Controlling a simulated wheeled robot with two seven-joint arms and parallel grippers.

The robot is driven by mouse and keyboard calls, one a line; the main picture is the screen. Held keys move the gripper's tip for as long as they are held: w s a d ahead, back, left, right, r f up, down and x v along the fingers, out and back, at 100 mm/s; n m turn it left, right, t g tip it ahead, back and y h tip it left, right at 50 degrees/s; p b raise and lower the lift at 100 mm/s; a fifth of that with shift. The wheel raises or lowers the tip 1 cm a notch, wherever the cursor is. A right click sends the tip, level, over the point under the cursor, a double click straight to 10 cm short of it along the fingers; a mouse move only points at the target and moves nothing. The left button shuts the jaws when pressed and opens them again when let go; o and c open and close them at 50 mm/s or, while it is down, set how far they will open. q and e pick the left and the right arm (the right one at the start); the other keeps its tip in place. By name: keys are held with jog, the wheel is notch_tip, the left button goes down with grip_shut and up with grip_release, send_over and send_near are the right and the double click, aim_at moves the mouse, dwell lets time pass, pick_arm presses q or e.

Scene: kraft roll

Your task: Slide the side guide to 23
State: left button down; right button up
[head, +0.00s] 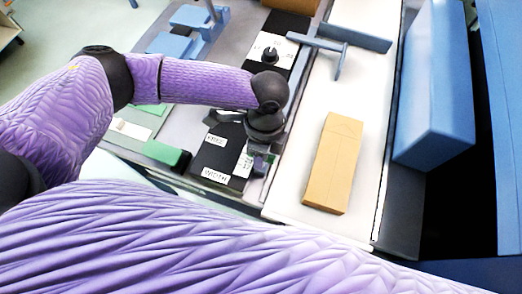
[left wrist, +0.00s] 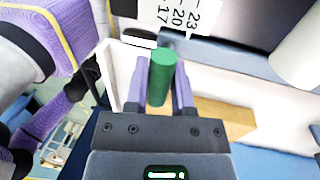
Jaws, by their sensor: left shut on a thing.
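My left gripper (head: 262,160) is low at the near left edge of the white belt. In the left wrist view my left gripper (left wrist: 160,92) is shut on an upright green cylindrical handle (left wrist: 162,75). A grey-blue bar (left wrist: 230,57) runs behind the handle and looks like the side guide; how the two join is hidden. A white scale card with 23, 20 and 17 (left wrist: 180,15) lies beyond the handle. In the head view this scale card (head: 243,165) is partly covered by my wrist. I cannot read where the guide stands on it. My right gripper is out of view.
A WIDTH label (head: 214,176) marks the black panel. A tan box (head: 333,163) lies on the white belt (head: 295,195). Farther back are a blue crossbar (head: 354,38) and a black knob (head: 270,56). A large blue block (head: 436,85) stands on the right.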

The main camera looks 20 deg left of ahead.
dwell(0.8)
pick_arm(q)
jog(key=shift+w+r+p, duration=0.2)
jog(key=shift+w+p, duration=0.2)
jog(key=shift+w, duration=0.1)
jog(key=shift+w+f, duration=0.1)
jog(key=shift+w, duration=0.15)
jog(key=shift+c, duration=2.4)
grip_release()
notch_tip(320, 180, up, 10)
jog(key=w+p, duration=0.2)
jog(key=p, duration=0.1)
jog(key=shift+f, duration=0.2)
